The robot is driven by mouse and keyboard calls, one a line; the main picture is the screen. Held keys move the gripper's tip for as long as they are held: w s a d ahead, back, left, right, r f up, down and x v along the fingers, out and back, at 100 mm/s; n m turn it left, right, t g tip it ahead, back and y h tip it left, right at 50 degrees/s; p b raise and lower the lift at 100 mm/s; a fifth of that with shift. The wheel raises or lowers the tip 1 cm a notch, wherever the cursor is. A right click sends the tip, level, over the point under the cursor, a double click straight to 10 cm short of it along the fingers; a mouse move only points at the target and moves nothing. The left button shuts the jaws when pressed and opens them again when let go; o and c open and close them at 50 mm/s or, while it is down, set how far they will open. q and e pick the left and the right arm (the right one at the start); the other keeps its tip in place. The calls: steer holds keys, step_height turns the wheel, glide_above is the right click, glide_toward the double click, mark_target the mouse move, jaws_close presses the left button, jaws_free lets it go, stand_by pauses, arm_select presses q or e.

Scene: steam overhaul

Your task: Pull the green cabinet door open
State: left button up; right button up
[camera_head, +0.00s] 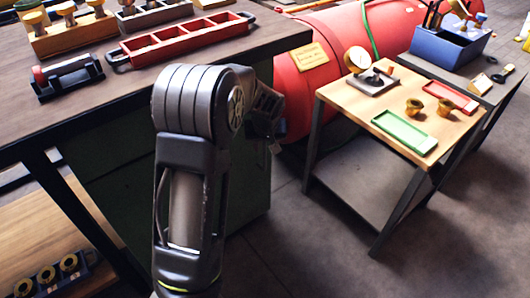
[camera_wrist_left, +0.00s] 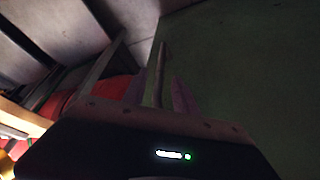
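The green cabinet door (camera_wrist_left: 240,75) fills the right of the left wrist view, dark and flat. The dark green cabinet (camera_head: 245,185) stands under the workbench in the head view, partly behind my left arm. A thin upright bar, apparently the door handle (camera_wrist_left: 161,62), shows near the door's left edge. My left gripper (camera_wrist_left: 158,82) is open, one finger on each side of the bar in the picture. I cannot tell whether either finger touches it. In the head view the left gripper (camera_head: 266,112) is mostly hidden behind its wrist. My right gripper is out of view.
The workbench top (camera_head: 130,95) holds a red tray (camera_head: 185,38) and a black holder (camera_head: 68,76). A red tank (camera_head: 335,60) lies behind. A small wooden table (camera_head: 345,95) with a green tray (camera_head: 404,131) stands right. Floor (camera_head: 330,240) between is clear.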

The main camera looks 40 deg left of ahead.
mark_target(265, 148)
arm_select(q)
steer(key=b+x, duration=0.1)
steer(key=x, duration=0.3)
steer(key=shift+f, duration=0.25)
steer(key=shift+c, duration=0.3)
jaws_close()
stand_by(0.9)
